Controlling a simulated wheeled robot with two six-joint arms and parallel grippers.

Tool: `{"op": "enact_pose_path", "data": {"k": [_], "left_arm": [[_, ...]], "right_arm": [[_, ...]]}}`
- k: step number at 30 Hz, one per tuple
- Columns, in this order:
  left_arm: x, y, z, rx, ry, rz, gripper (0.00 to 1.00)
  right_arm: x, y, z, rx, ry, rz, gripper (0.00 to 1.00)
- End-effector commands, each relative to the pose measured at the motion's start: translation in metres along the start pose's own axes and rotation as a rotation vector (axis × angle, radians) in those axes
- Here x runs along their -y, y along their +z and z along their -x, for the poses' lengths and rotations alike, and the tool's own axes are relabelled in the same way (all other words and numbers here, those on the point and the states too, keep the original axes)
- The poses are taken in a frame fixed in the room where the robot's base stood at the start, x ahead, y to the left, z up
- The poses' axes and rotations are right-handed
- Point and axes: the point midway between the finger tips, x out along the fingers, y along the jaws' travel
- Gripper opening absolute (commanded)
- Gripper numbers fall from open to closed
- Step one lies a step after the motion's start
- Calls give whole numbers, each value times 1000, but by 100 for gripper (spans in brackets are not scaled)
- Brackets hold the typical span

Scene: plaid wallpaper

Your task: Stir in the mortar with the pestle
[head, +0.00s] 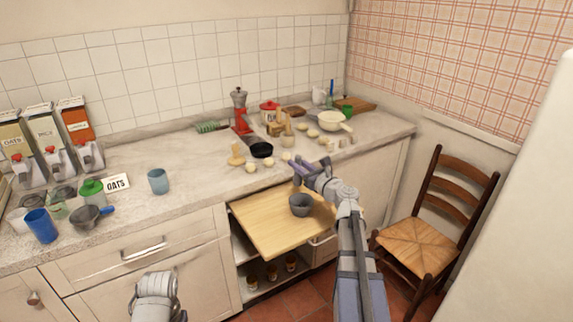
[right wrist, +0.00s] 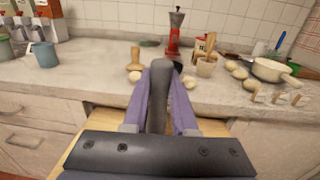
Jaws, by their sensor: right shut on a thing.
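The mortar (head: 300,205) is a small dark grey bowl standing upright on a light wooden pull-out board (head: 262,222). My right gripper (head: 303,170) has purple fingers and is above and behind the mortar, near the counter's front edge. In the right wrist view its fingers are shut on a dark grey rod, the pestle (right wrist: 160,95). The pestle is hard to make out in the head view. It appears clear of the mortar. The mortar does not show in the right wrist view. Part of my left arm shows at the bottom of the head view, without its fingers.
On the counter above the board are a black pan (head: 261,149), a red grinder (head: 242,122), a white pot (head: 330,121) and several pale round items. A blue cup (head: 158,181) stands further left. A wooden chair (head: 430,215) is at the right.

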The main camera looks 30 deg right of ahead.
Motion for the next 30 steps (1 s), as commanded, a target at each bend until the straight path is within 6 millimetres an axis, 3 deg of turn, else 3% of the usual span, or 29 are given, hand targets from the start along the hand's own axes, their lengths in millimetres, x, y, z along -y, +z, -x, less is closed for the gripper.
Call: {"op": "enact_pose_path", "data": {"k": [17, 30], "left_arm": [[-1, -1, -10, 0, 0, 0, 100], [-4, -3, -48, 0, 0, 0, 100]], "right_arm": [[5, -10, 4, 0, 2, 0, 0], [5, -48, 4, 0, 2, 0, 0]]}}
